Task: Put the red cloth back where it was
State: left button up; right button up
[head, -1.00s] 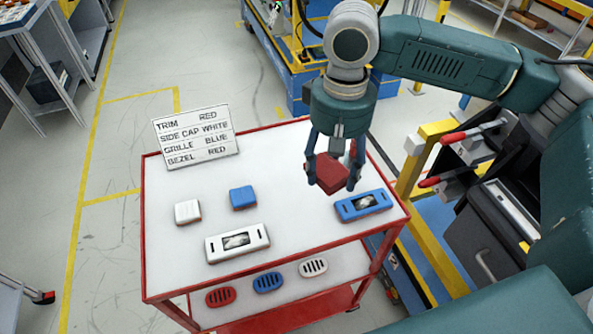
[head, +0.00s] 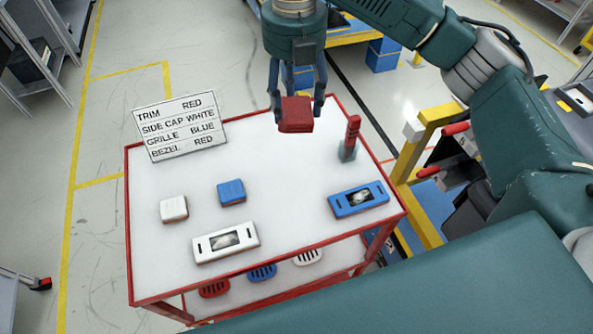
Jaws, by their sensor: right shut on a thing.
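The red cloth (head: 296,114) is a small, folded, block-like piece in the head view. My right gripper (head: 297,104) points down over the far part of the white-topped table (head: 280,200). It is shut on the red cloth, with a finger on each side of it. The cloth appears held above the tabletop near its far edge; the exact height is hard to tell. My left gripper is not in view.
A red-handled item in a grey holder (head: 351,138) stands right of the cloth. A sign (head: 180,127) stands at the back left. A white block (head: 173,208), blue block (head: 231,192), white bezel (head: 226,243) and blue bezel (head: 358,199) lie nearer. Grilles (head: 262,273) sit below. The table's middle is clear.

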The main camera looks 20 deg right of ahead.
jog(key=shift+w+a+n, duration=0.1)
jog(key=shift+w+n, duration=0.05)
jog(key=shift+n, duration=0.75)
jog(key=shift+a+n, duration=0.15)
jog(key=shift+n, duration=0.65)
jog(key=p, duration=0.2)
send_over(294, 169)
notch_tip(294, 169, down, 15)
jog(key=shift+a+f, duration=0.1)
notch_tip(294, 169, down, 4)
jog(key=shift+f+p, duration=0.1)
jog(key=shift+p, duration=0.5)
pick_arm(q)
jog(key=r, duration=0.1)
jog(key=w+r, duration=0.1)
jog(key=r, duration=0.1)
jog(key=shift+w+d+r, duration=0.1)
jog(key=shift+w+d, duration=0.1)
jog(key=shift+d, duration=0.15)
pick_arm(e)
jog(key=shift+f, duration=0.15)
jog(key=shift+f, duration=0.15)
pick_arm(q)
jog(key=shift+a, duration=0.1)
pick_arm(e)
jog(key=o, duration=1.2)
